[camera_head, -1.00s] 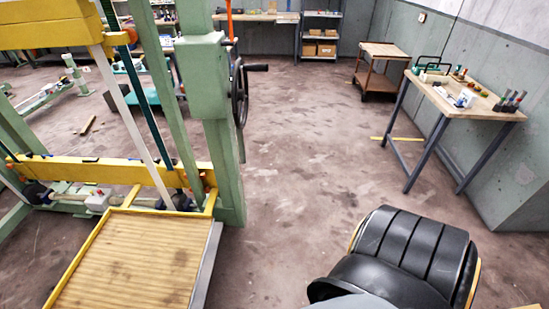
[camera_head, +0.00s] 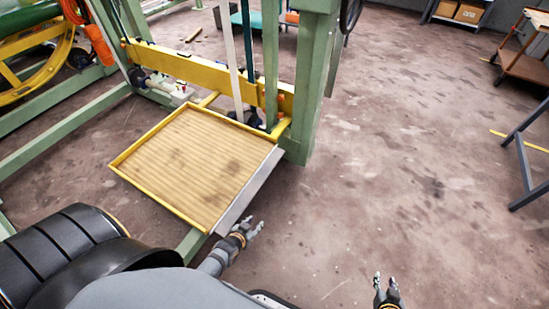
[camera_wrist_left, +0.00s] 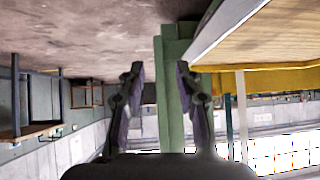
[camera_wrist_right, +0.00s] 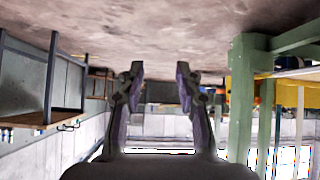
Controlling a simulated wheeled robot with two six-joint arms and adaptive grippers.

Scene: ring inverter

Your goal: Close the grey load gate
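A grey metal panel (camera_head: 247,191), which looks like the load gate, runs along the right edge of a wooden platform (camera_head: 195,165) with a yellow rim. Its exact angle is hard to judge. It also shows at the upper right in the left wrist view (camera_wrist_left: 228,28). My left gripper (camera_head: 257,226) is open and empty, near the panel's front end and apart from it. Its two fingers stand apart in the left wrist view (camera_wrist_left: 161,68). My right gripper (camera_head: 385,279) is open and empty over the floor, further right. Its fingers also stand apart in the right wrist view (camera_wrist_right: 160,68).
A green post (camera_head: 300,90) and a yellow crossbeam (camera_head: 190,70) stand behind the platform. A black padded seat-like thing (camera_head: 65,245) is at the lower left. A brown cart (camera_head: 525,62) and a table leg (camera_head: 525,160) are at the right. The floor right of the platform is clear.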

